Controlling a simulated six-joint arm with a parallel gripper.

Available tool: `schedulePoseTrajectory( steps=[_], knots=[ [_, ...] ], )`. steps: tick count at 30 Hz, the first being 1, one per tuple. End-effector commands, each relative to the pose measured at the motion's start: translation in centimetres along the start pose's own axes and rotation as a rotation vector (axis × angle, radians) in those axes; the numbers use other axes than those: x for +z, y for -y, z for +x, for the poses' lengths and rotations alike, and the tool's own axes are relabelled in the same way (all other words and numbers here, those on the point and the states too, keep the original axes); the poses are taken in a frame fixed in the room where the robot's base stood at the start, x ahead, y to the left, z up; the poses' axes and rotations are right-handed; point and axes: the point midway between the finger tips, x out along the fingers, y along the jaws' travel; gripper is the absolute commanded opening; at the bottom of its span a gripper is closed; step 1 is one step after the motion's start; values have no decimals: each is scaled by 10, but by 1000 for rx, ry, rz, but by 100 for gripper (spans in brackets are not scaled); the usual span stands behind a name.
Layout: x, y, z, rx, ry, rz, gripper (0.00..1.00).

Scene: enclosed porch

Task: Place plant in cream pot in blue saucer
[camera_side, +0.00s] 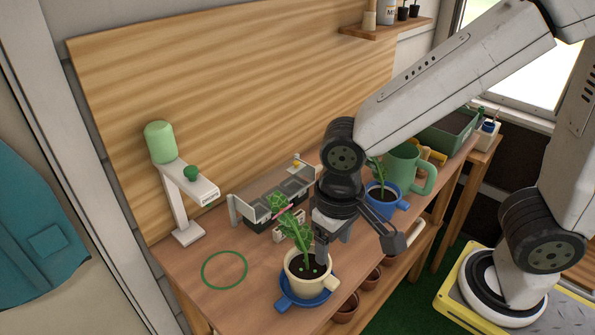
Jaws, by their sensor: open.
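The cream pot (299,280) holds a leafy green plant (296,232) in dark soil. It stands upright and appears to sit in the blue saucer (284,302) near the table's front edge. The saucer's rim and side tabs show around the pot's base. My gripper (336,248) is open, just behind and to the right of the pot. One finger is close to the pot's right rim; I cannot tell whether it touches.
A grey rack (244,212) is behind. Terracotta pots (346,309) sit below.

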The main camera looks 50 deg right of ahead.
Motion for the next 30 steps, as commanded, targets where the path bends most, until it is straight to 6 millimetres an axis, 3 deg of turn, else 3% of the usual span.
schedulePoseTrajectory(
  steps=[8,21,25,30],
  knots=[
    [-11,-20,8,-13,-27,7,70],
    [-40,-112,37,-17,-177,11,70],
    [-41,-131,42,-6,-209,8,70],
    [-42,-140,44,2,-227,4,70]
  ],
)
